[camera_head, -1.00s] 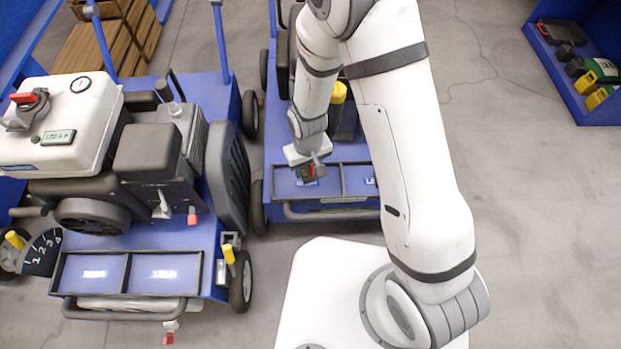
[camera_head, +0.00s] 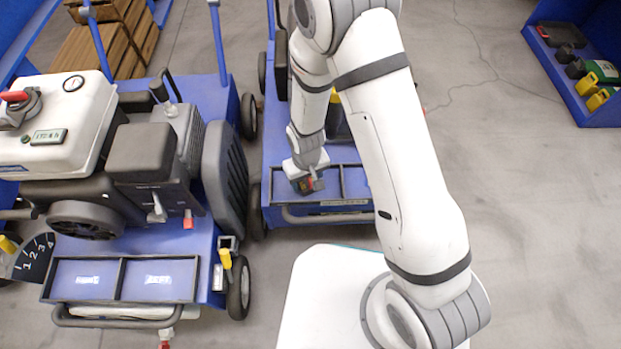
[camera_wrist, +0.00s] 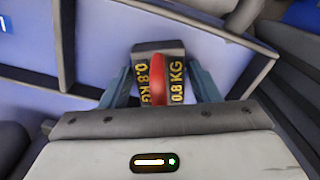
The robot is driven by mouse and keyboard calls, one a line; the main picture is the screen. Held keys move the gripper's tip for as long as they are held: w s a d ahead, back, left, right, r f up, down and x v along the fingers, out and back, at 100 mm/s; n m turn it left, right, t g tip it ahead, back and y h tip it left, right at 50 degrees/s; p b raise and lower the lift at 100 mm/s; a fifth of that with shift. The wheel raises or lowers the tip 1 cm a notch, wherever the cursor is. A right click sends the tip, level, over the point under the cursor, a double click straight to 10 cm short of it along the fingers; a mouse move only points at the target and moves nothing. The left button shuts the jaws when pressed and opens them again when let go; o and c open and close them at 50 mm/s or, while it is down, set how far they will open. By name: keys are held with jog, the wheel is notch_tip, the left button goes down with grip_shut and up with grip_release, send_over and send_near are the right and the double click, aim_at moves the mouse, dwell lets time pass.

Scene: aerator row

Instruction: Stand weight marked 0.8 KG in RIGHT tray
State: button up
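In the head view, my gripper (camera_head: 307,181) and the weight (camera_head: 302,186) are at the left compartment of the two-part tray (camera_head: 345,203) on the farther blue cart. Whether the weight touches the tray floor is unclear. In the wrist view, this compartment (camera_wrist: 215,55) lies right of a dark divider. Its label is not visible.
The nearer cart at left carries an engine (camera_head: 145,152) and its own two-part tray (camera_head: 115,258) with white labels. A blue shelf (camera_head: 600,115) with several dark, green and yellow objects stands at right. Open floor (camera_head: 545,220) lies at right.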

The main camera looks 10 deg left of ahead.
jog(key=shift+o, duration=1.1)
notch_tip(320, 180, up, 12)
jog(key=p, duration=0.5)
jog(key=shift+r+p, duration=0.1)
jog(key=shift+p, duration=0.2)
jog(key=shift+d+r, duration=0.1)
jog(key=shift+r, duration=0.15)
jog(key=d+r+m, duration=0.5)
jog(key=d+r, duration=1.2)
jog(key=r, duration=0.2)
jog(key=s+d+r+m+t, duration=0.1)
jog(key=s+d+r+m, duration=0.1)
jog(key=s+d+r, duration=0.3)
jog(key=s+d, duration=0.2)
jog(key=shift+d+r, duration=0.2)
jog(key=shift+d, duration=0.1)
